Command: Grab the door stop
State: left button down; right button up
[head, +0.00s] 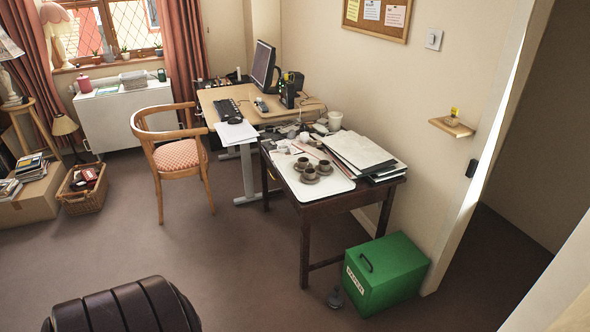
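Neither of my grippers shows in the head view.
A green box (390,272) with a handle stands by the doorway. A dark table (318,202) bears cups and papers. A brown ribbed leather seat (120,310) is at the bottom left. A wooden chair (178,156) stands farther back. Open carpet (235,255) lies between.

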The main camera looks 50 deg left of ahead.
aim_at(334, 300)
jog(key=u, duration=1.15)
jog(key=i+j, duration=0.15)
jog(key=i, duration=0.05)
